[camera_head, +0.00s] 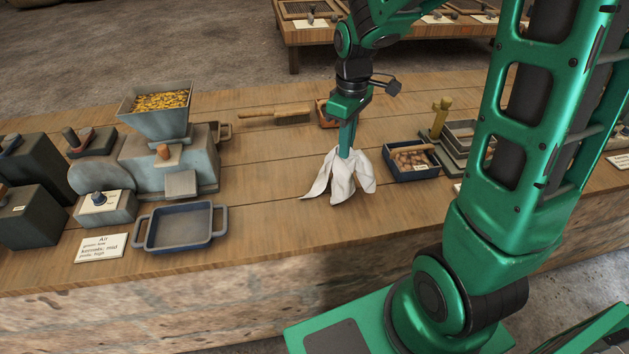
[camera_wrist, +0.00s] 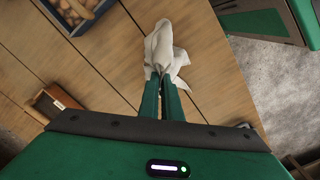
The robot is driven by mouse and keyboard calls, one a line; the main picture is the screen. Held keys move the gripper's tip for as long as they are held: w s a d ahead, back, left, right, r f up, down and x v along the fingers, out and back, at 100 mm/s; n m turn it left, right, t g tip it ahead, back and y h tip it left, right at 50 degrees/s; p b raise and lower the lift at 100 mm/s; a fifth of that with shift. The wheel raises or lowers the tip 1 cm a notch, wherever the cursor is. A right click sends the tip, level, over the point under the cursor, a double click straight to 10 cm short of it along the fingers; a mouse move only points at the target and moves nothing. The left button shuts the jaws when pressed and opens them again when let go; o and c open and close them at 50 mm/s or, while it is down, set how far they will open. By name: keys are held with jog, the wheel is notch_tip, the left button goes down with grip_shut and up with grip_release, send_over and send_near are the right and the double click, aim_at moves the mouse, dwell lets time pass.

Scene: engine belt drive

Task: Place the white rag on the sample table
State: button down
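My gripper (camera_head: 345,150) points down over the wooden workbench (camera_head: 268,190). It is shut on the white rag (camera_head: 343,180), which hangs bunched in folds from the fingertips. In the wrist view the rag (camera_wrist: 166,50) sits between the two green fingers (camera_wrist: 162,92). The rag's lower folds are at or just above the bench top; I cannot tell whether they touch it. Another wooden table (camera_head: 340,36) stands at the back with small dark samples and white cards on it. I cannot tell for sure which table is the sample table.
A hopper machine (camera_head: 160,150) with yellow grains and an empty blue-grey tray (camera_head: 180,228) stand left. A brush (camera_head: 290,116) lies behind the rag. A dark box of brown lumps (camera_head: 412,172) is close on the right. Bench boards left of the rag are clear.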

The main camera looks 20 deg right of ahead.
jog(key=w+a+r, duration=0.2)
jog(key=w+a, duration=0.4)
jog(key=shift+r, duration=0.15)
jog(key=shift+w+a, duration=0.1)
jog(key=shift+w, duration=0.05)
jog(key=w+r+n+b, duration=0.1)
jog(key=w+r+n, duration=0.1)
jog(key=w+n, duration=0.9)
jog(key=shift+m, duration=0.6)
jog(key=s+f, duration=0.5)
jog(key=s, duration=0.1)
jog(key=s+f, duration=0.5)
jog(key=s, duration=0.1)
jog(key=s+f, duration=0.5)
jog(key=s, duration=0.2)
